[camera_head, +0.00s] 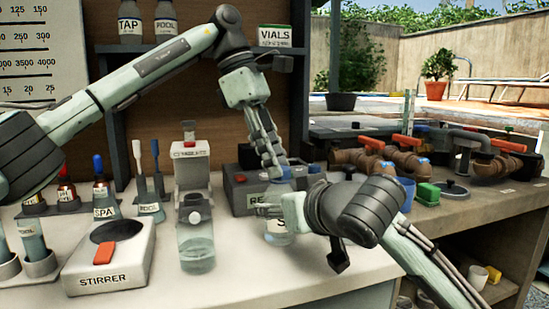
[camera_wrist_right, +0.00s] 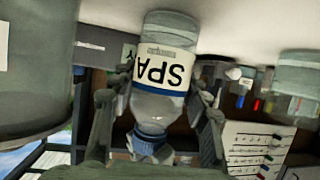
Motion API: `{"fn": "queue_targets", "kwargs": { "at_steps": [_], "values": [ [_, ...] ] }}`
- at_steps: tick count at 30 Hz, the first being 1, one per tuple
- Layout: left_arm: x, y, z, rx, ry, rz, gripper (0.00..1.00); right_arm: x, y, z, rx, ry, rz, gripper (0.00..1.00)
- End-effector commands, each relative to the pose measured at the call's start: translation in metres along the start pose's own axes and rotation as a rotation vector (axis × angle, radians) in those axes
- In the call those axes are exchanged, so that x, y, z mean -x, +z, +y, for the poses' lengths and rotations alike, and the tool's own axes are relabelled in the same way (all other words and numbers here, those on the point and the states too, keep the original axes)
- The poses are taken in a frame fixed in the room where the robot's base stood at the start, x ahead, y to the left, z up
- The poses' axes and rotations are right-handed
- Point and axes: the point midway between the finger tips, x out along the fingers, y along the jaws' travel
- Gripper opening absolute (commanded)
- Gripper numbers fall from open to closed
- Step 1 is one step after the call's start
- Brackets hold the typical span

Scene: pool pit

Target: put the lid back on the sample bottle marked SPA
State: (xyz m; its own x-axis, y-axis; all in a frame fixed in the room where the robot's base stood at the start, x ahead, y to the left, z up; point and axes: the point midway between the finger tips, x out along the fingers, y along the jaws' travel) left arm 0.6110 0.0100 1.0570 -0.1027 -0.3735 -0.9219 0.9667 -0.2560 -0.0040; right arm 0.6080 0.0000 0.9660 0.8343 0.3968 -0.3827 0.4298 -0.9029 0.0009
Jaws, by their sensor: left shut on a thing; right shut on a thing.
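The sample bottle marked SPA (camera_wrist_right: 160,75) is clear, with a white label and a blue band. It appears upside down in the right wrist view. My right gripper (camera_wrist_right: 158,108) is shut around its sides; in the head view its wrist hides much of the bottle (camera_head: 279,238). My left gripper (camera_head: 274,160) points down above the bottle and is shut on the blue lid (camera_head: 280,184). In the wrist view the blue lid (camera_wrist_right: 149,138) is in line with the bottle's neck. I cannot tell whether it is seated on the neck.
A stirrer (camera_head: 108,258) stands at the left front. A tester with a clear vessel (camera_head: 195,240) stands just left of the bottle. A dark grey box (camera_head: 240,192) is close behind. Brown pipework (camera_head: 365,160) lies at the right. Some counter at the front is bare.

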Motion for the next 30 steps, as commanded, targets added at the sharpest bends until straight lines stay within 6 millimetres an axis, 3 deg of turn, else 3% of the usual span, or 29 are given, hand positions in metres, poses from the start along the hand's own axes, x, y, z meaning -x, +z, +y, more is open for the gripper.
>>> {"fn": "queue_targets", "kwargs": {
  "at_steps": [3,7,18,19,24,30],
  "values": [
    [-0.0002,0.0019,0.0033,-0.196,-0.083,0.002,0.20,0.0000,0.0007,-0.0003,0.001,-0.001,-0.002,0.00],
    [0.0002,0.0010,0.0041,-0.331,-0.137,0.001,0.20,0.0000,0.0008,-0.0004,0.001,-0.001,-0.002,0.00],
    [0.0005,0.0005,0.0037,-0.383,-0.155,-0.001,0.20,-0.0001,0.0009,-0.0004,0.000,-0.001,-0.002,0.00],
    [0.0005,0.0005,0.0037,-0.383,-0.155,-0.001,0.32,-0.0001,0.0009,-0.0004,0.000,-0.001,-0.002,0.00],
    [0.0003,0.0005,0.0037,-0.382,-0.155,-0.001,0.52,-0.0001,0.0008,-0.0003,0.000,-0.001,-0.002,0.00],
    [0.0000,0.0004,0.0037,-0.382,-0.155,0.000,0.52,-0.0001,0.0007,-0.0002,0.000,-0.001,-0.002,0.00]
  ]
}}
